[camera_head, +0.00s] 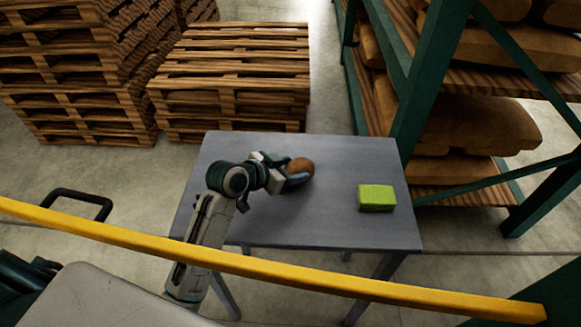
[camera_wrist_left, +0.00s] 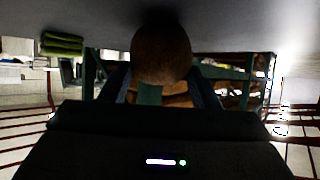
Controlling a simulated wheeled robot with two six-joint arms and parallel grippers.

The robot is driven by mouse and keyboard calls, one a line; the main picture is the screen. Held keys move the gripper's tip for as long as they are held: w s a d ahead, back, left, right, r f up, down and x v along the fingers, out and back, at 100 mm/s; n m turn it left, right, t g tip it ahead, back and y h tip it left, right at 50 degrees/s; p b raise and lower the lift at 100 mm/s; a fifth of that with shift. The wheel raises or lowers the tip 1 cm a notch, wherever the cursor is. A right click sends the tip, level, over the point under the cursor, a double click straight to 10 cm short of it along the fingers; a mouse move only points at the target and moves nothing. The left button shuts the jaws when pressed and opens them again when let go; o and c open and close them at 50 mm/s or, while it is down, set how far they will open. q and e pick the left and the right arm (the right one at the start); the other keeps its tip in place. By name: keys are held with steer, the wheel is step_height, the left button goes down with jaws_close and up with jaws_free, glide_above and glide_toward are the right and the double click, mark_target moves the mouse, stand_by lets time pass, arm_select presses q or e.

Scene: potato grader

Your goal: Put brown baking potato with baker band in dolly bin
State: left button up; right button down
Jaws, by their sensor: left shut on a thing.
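A brown potato (camera_head: 300,168) is at the middle of the grey table (camera_head: 330,232), at the end of my left arm. My left gripper (camera_head: 286,176) is shut on it, with the fingers on either side. In the left wrist view the potato (camera_wrist_left: 161,52) sits between the fingers, close to the grey tabletop; I cannot tell whether it still touches it. A band on the potato cannot be made out for certain. My right gripper and the dolly bin are not in view.
A lime-green block (camera_head: 376,198) lies on the table's right side. A yellow bar (camera_head: 270,269) crosses the foreground. Stacked wooden pallets (camera_head: 235,80) stand behind the table. A green rack (camera_head: 432,70) with filled sacks stands at right. The table's front middle is clear.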

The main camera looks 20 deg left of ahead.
arm_select(q)
steer(key=o, duration=1.1)
steer(key=shift+o, duration=0.2)
